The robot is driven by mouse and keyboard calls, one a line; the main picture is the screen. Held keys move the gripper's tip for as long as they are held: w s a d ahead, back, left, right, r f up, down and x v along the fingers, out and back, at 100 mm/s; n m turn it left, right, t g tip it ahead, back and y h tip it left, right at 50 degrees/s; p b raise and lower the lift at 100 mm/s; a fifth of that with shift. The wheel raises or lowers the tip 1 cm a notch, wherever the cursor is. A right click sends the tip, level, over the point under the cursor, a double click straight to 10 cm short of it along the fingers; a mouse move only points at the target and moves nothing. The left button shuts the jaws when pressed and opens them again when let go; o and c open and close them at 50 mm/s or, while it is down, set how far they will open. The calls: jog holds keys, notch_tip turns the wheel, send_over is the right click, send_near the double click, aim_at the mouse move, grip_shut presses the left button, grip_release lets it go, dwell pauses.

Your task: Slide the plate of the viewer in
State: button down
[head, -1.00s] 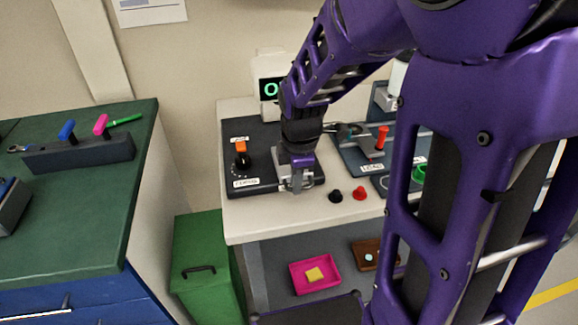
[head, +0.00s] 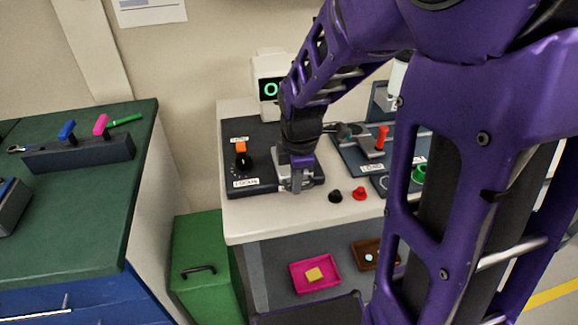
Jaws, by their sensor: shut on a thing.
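My gripper (head: 296,187) points down at the front right of a dark panel (head: 262,185) on the pale bench. It is shut on a small grey part there, which I take to be the plate of the viewer. The fingers and wrist hide most of this part, so I cannot tell how far in it sits. On the panel's left stand an orange piece (head: 240,146) and a black knob (head: 243,161), with a white label (head: 246,183) in front. A white display (head: 268,88) with a green round sign stands behind, partly covered by my arm.
A black knob (head: 335,196) and a red knob (head: 360,193) stand close to the right of my gripper. A panel with a red handle (head: 382,137) and a green ring (head: 419,173) lies further right. Below are a pink tray (head: 334,284) and a green bin (head: 200,285).

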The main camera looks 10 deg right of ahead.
dwell(0.4)
jog(key=w+p, duration=0.3)
jog(key=w, duration=1)
jog(key=shift+w, duration=0.2)
jog(key=shift+r, duration=0.1)
jog(key=c, duration=1.1)
grip_release()
jog(key=shift+w, duration=0.15)
jog(key=shift+o, duration=0.9)
jog(key=s+r+p, duration=0.2)
jog(key=s+r, duration=0.1)
jog(key=r, duration=1.4)
jog(key=shift+s, duration=0.15)
jog(key=shift+a, duration=0.1)
